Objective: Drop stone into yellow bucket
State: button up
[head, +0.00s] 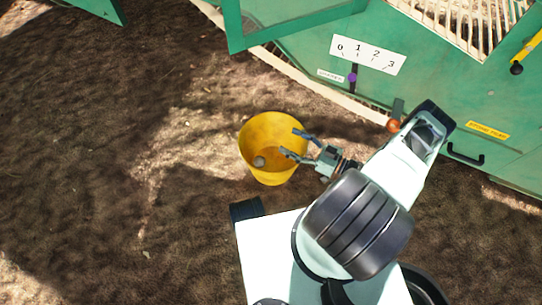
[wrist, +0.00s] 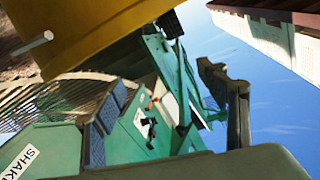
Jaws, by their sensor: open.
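The yellow bucket (head: 246,141) stands upright on the ground, left of the green machine. A small grey stone (head: 258,161) lies inside it, low on the left side. My gripper (head: 290,142) is open and its two fingers reach over the bucket's right rim from the right. Nothing shows between the fingers, and they are apart from the stone. In the wrist view the bucket's yellow wall (wrist: 95,30) fills the upper left and the stone is not seen. Whether a finger touches the rim cannot be told.
The green machine (head: 300,55) runs along the top and right, with a numbered scale (head: 368,54), a purple-knobbed lever (head: 352,77) and a black handle (head: 465,154). Bare brown soil (head: 90,150) lies open left of the bucket.

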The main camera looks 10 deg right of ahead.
jog(key=v, duration=0.8)
